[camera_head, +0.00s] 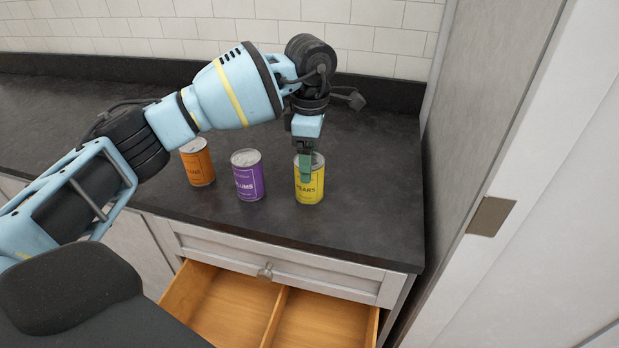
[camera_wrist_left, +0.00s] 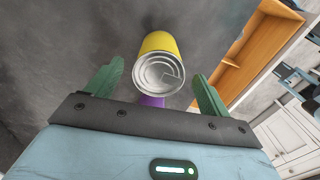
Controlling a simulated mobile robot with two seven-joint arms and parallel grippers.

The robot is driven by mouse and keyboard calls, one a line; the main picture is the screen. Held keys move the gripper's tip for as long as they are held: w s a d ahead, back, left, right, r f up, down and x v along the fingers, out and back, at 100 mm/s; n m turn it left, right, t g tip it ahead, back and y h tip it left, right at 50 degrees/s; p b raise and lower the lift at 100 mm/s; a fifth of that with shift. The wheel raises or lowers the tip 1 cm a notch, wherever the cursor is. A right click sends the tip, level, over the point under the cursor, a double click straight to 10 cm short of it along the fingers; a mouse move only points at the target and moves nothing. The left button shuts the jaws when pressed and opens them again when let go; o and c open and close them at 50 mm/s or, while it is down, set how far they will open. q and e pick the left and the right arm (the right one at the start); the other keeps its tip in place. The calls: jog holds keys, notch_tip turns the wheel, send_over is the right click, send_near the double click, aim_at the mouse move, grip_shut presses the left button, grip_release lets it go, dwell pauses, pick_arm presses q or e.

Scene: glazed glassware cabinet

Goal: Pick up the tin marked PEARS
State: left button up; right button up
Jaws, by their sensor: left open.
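The yellow tin marked PEARS (camera_head: 309,190) stands upright on the dark counter, the rightmost of three tins. In the left wrist view its metal lid and yellow side (camera_wrist_left: 160,60) show between and a little beyond my green fingers. My left gripper (camera_head: 306,170) points down over the tin, and one finger covers part of its label in the head view. In the left wrist view the gripper (camera_wrist_left: 157,88) is open, with a gap between each finger and the tin. My right gripper is not in view.
A purple tin marked PLUMS (camera_head: 248,182) stands left of the yellow one, and an orange tin (camera_head: 198,165) stands farther left. An open wooden drawer (camera_head: 275,305) juts out below the counter. A tall grey cabinet side (camera_head: 490,130) bounds the right.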

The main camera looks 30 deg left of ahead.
aim_at(311, 193)
pick_arm(q)
jog(key=shift+f+p, duration=0.3)
jog(key=shift+f, duration=2.6)
jog(key=shift+c, duration=0.3)
jog(key=shift+r, duration=0.1)
jog(key=c, duration=1.2)
